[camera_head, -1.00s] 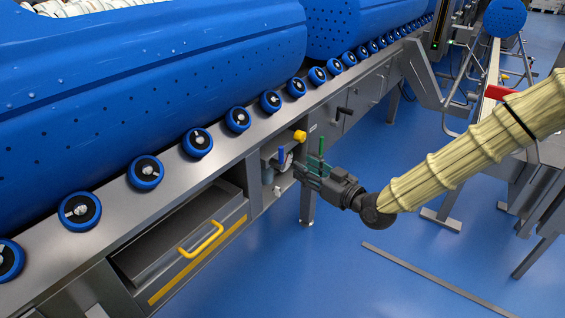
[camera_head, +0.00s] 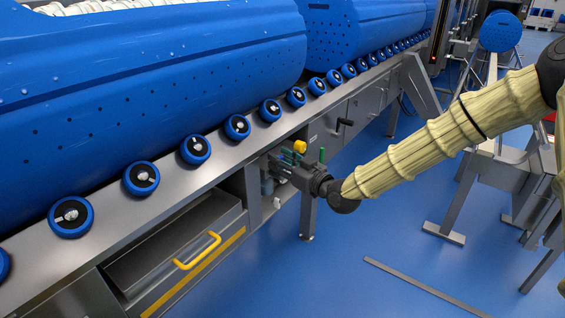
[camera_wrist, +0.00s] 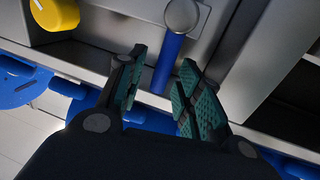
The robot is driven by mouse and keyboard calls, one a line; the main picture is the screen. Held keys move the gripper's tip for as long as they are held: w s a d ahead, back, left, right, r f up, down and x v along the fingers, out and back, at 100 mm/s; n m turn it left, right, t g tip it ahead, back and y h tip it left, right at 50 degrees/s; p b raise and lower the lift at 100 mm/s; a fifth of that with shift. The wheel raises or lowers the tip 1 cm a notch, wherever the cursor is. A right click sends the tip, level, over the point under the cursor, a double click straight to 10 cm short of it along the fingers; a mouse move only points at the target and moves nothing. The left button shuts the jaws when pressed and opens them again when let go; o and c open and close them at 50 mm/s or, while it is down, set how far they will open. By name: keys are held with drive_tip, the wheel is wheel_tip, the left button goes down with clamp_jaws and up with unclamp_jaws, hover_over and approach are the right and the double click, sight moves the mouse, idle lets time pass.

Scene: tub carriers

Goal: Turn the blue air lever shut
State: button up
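The blue air lever (camera_wrist: 168,64) shows in the wrist view, hanging down from a round metal pivot (camera_wrist: 182,15) on a grey panel. My gripper (camera_wrist: 163,60) is open, with one teal-padded finger on each side of the lever. There is a gap at the left finger; the right finger is close to the lever, and I cannot tell if it touches. In the head view my gripper (camera_head: 283,165) is at the open bay under the roller rail, and it hides the lever there.
A yellow knob (camera_head: 300,146) sits close above my gripper; it is at the upper left in the wrist view (camera_wrist: 57,12). A drawer with a yellow handle (camera_head: 198,251) stands open to the left. A black crank handle (camera_head: 344,123) is to the right.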

drive_tip(key=shift+w+a, duration=0.1)
clamp_jaws()
drive_tip(key=shift+n, duration=0.3)
drive_tip(key=shift+s+a+f+n+t+y+b, duration=0.1)
drive_tip(key=shift+s+a+n+y+b, duration=0.2)
drive_tip(key=shift+n, duration=0.65)
drive_tip(key=shift+s+a+f+n+t+y+p, duration=0.15)
drive_tip(key=shift+s+a+n, duration=0.3)
drive_tip(key=shift+n, duration=0.45)
drive_tip(key=shift+s+a+f+n+t+y+b, duration=0.2)
drive_tip(key=shift+s+n, duration=0.3)
drive_tip(key=shift+n, duration=0.45)
drive_tip(key=shift+r, duration=0.1)
